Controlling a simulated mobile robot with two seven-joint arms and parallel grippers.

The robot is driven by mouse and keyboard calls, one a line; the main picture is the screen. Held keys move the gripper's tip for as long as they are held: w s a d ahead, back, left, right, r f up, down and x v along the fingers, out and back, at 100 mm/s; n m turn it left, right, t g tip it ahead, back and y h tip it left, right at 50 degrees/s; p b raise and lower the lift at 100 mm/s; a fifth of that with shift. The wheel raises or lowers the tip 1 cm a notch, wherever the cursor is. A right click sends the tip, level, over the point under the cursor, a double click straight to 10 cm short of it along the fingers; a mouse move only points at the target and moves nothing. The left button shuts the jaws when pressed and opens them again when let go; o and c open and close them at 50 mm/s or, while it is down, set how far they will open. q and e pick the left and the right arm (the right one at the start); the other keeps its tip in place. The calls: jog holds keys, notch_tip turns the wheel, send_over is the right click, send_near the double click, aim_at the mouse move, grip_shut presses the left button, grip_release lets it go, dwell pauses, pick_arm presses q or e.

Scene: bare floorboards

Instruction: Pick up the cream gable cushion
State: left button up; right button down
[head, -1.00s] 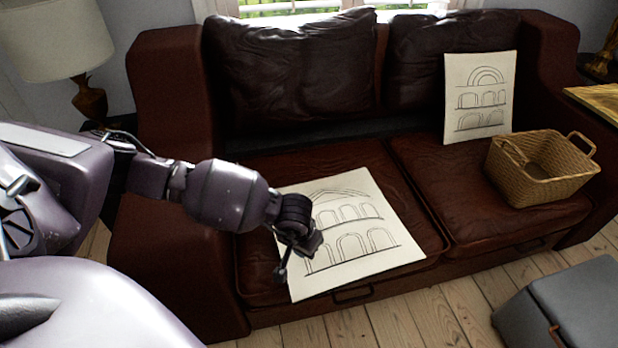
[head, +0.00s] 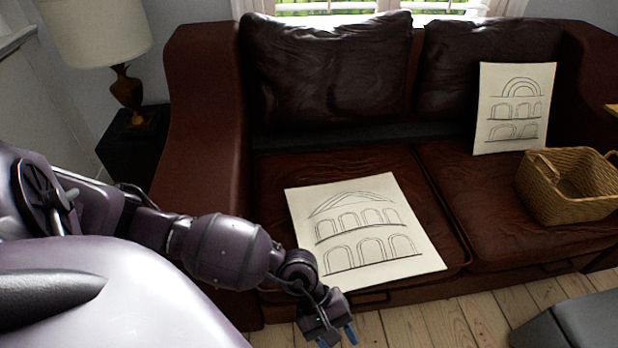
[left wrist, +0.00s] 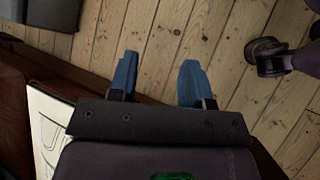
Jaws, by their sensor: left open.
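The cream gable cushion (head: 362,231) lies flat on the left seat of the sofa, with a gable and rows of arches drawn on it. Its edge also shows at the left of the left wrist view (left wrist: 47,128). My left gripper (head: 338,338) is open and empty, in front of the sofa near the cushion's front left corner. In the left wrist view its blue fingertips (left wrist: 158,72) are apart over bare floorboards. A second cream cushion (head: 514,108), with a round arch drawn on top, leans upright against the sofa back at right. My right gripper is not in view.
The dark red leather sofa (head: 205,150) has dark back cushions. A wicker basket (head: 570,190) stands on its right seat. A grey box-like piece (head: 580,322) stands on the floor at front right. A lamp (head: 125,95) stands at left. Floorboards between are clear.

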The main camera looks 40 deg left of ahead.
pick_arm(q)
jog(key=s+d+r+n+t+h, duration=0.35)
jog(key=d+r+n+h, duration=0.3)
jog(key=n, duration=0.65)
jog(key=w+a+r+n+t+y, duration=0.3)
jog(key=n+t, duration=0.6)
jog(key=n, duration=0.7)
jog(key=s+a+f+n+y, duration=0.1)
jog(key=s+a+n+y, duration=0.3)
jog(key=n, duration=0.5)
jog(key=s+a+f+n+g+y, duration=0.1)
jog(key=s+a+n+y, duration=0.3)
jog(key=n, duration=0.6)
jog(key=s+a+f+n+g+y, duration=0.1)
jog(key=s+a+n+y, duration=0.3)
jog(key=a+n, duration=0.4)
jog(key=shift+s+f+n, duration=0.25)
jog(key=shift+f+n, duration=0.5)
jog(key=shift+n, duration=0.35)
